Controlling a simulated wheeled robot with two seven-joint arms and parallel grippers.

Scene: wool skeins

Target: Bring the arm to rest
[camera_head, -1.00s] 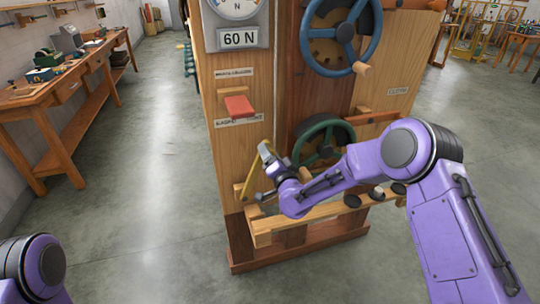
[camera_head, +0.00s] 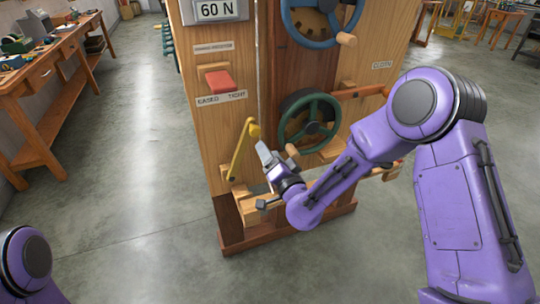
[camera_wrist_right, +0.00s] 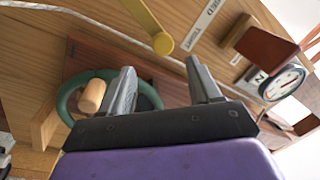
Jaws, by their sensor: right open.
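My right arm is purple and reaches in from the right in the head view. Its grey gripper (camera_head: 264,170) is in front of the wooden machine (camera_head: 222,140), below and left of the green handwheel (camera_head: 309,122). In the right wrist view the two fingers (camera_wrist_right: 165,88) stand apart with nothing between them. The yellow lever (camera_head: 241,148) is just left of the gripper, apart from it; it also shows at the top of the wrist view (camera_wrist_right: 148,24). Of my left arm only a purple link shows at the lower left; its gripper is out of view.
The machine also carries a blue handwheel (camera_head: 322,40), a red block (camera_head: 218,81) and a display reading 60 N (camera_head: 216,10). A wooden ledge (camera_head: 245,209) juts out low in front. A workbench (camera_head: 50,65) stands at the left. The floor (camera_head: 120,200) between is clear.

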